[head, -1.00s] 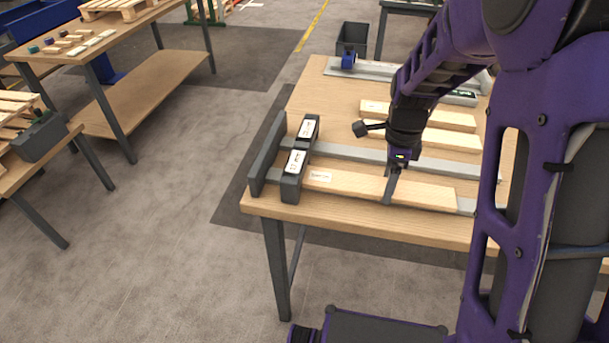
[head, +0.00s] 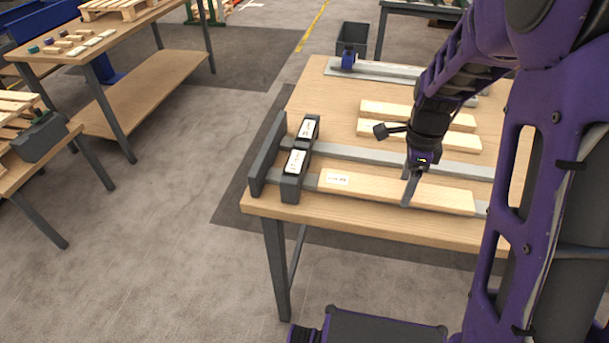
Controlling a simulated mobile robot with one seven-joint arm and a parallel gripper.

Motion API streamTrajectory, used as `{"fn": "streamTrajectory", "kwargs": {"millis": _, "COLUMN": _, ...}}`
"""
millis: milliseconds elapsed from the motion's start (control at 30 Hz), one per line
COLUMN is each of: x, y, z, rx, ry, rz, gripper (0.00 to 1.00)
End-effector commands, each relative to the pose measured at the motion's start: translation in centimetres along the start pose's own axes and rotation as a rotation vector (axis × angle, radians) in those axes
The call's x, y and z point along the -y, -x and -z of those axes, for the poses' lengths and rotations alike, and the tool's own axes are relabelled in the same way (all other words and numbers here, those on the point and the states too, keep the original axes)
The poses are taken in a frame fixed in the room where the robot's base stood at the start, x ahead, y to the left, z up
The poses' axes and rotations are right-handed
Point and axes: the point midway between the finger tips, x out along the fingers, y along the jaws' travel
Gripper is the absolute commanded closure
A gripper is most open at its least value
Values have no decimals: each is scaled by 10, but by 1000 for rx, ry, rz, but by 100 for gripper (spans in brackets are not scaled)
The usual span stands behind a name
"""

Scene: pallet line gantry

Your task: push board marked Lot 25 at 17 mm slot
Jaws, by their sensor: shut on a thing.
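A pale wooden board (head: 365,190) with a small white label on its left end lies along a grey rail on the bench. The label is too small to read. My gripper (head: 407,195) is shut on this board right of its middle. A dark gauge block (head: 293,186) stands to the left, in line with the board. It has two white-labelled parts, near and far, whose writing I cannot read. The board's left end is a short gap away from the near part, with bare rail between. The slot openings are hidden.
A dark end plate (head: 266,150) stands left of the gauge. A second grey rail (head: 350,154) runs behind the held board. Two loose boards (head: 388,109) lie further back, partly hidden by my arm. A blue clamp (head: 347,60) sits at the back.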

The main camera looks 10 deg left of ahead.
Motion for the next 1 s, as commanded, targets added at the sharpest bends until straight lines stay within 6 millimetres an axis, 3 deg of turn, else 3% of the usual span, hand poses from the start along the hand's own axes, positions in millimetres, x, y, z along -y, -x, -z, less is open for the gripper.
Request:
{"fn": "streamTrajectory", "kwargs": {"millis": 67, "x": -2, "y": -2, "z": 2, "rx": -3, "ry": -2, "rz": -5, "gripper": 89}}
{"fn": "streamTrajectory", "kwargs": {"millis": 100, "x": -2, "y": -2, "z": 2, "rx": -3, "ry": -2, "rz": -5, "gripper": 19}}
{"fn": "streamTrajectory", "kwargs": {"millis": 200, "x": -1, "y": -2, "z": 1, "rx": -2, "ry": -1, "rz": -4, "gripper": 1}}
{"fn": "streamTrajectory", "kwargs": {"millis": 567, "x": 0, "y": 8, "z": 0, "rx": -1, "ry": 0, "rz": 0, "gripper": 0}}
{"fn": "streamTrajectory", "kwargs": {"millis": 767, "x": 1, "y": 46, "z": 0, "rx": 0, "ry": 0, "rz": 4, "gripper": 0}}
{"fn": "streamTrajectory", "kwargs": {"millis": 1000, "x": 1, "y": 106, "z": 0, "rx": -1, "ry": 0, "rz": 4, "gripper": 0}}
